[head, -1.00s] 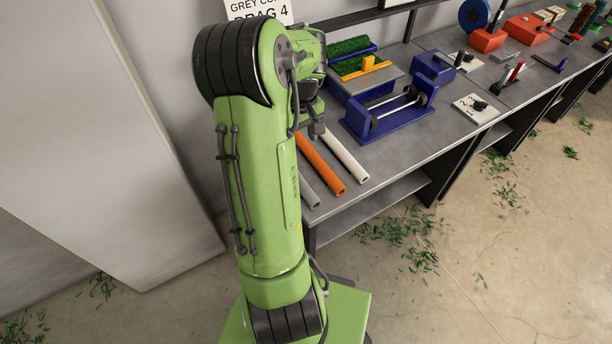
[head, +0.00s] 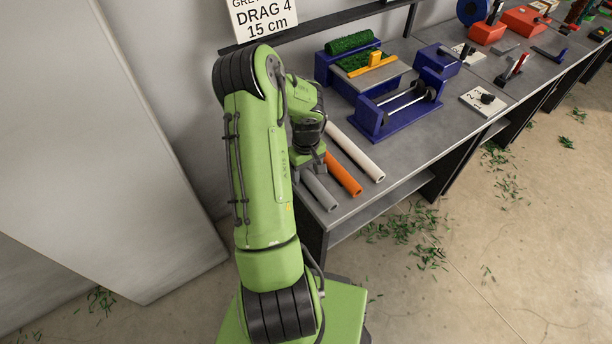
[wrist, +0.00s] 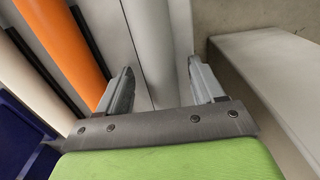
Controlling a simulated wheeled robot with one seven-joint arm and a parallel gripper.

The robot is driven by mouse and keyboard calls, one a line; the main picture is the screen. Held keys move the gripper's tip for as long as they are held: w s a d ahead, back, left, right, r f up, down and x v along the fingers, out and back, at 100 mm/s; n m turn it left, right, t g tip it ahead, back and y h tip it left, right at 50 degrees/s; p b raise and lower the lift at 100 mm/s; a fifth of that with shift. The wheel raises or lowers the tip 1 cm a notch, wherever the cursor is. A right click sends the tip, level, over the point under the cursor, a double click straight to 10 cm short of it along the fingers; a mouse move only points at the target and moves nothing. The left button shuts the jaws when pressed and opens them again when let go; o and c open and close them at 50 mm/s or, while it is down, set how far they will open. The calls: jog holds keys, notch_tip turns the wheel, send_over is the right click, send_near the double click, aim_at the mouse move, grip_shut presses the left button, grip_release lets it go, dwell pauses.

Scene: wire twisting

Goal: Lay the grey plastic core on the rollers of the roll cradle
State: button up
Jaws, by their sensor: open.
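The grey plastic core (head: 319,193) lies on the bench at its near left corner, leftmost of three parallel cores. Its far part is hidden behind my gripper in the head view. My gripper (wrist: 160,72) is open and points down at the grey core, which also shows between its two fingers in the wrist view (wrist: 152,35). I cannot tell how far the fingertips are above the bench or whether they touch the core. The blue roll cradle (head: 372,131) stands farther back, right of the cores. Its rollers (head: 398,104) are bare.
The orange core (head: 343,175) and the white core (head: 356,153) lie close beside the grey one on its right. A blue stand with green turf (head: 350,43) is behind the cradle. A numbered dial plate (head: 484,102) sits to the right. A wall is close on the left.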

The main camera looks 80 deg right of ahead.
jog(key=c, duration=1.2)
